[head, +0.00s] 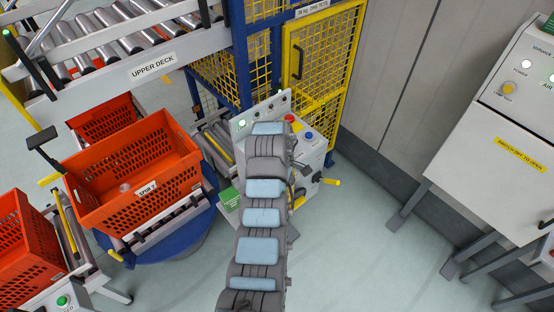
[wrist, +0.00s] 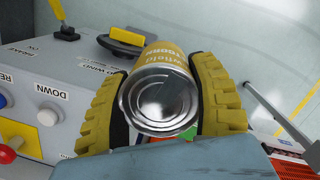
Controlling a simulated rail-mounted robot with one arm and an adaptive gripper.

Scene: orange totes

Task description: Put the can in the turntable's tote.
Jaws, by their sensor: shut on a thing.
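In the wrist view the can (wrist: 160,92), with a silver end and a yellow label, sits between the two ridged yellow fingers of my gripper (wrist: 160,100). The fingers press on both its sides. In the head view my arm reaches toward the control box and hides the gripper and the can.
A grey control box (head: 312,150) with buttons and a yellow lever stands by the arm's end. Another orange tote (head: 25,245) stands at the lower left, and one (head: 105,118) is behind. The upper deck conveyor (head: 130,40) and a yellow mesh fence (head: 320,55) are at the back.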

